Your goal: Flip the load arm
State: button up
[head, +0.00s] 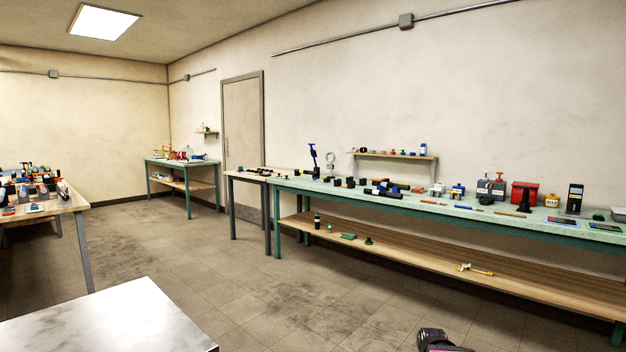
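I cannot pick out the load arm for certain. A small blue upright device with a slanted top (313,158) stands at the left end of the long green workbench (345,207); it is too small to tell whether that top is a load arm. A dark rounded part, likely of my own arm, shows at the bottom edge, right of centre. No gripper fingers show, and nothing of mine is near the bench top.
The long bench carries many small items, including a red bin (524,194), and has a lower wooden shelf (420,272). A metal-topped table (110,325) fills the lower left. A cluttered wooden table (72,203) stands at left. Open floor (290,290) lies between.

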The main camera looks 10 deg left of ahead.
aim_at(314, 154)
jog(key=i+j+u, duration=0.3)
jog(key=i, duration=0.2)
jog(key=i+u, duration=0.35)
jog(key=i, duration=0.15)
jog(key=i+j+u, duration=0.1)
jog(key=i, duration=2.05)
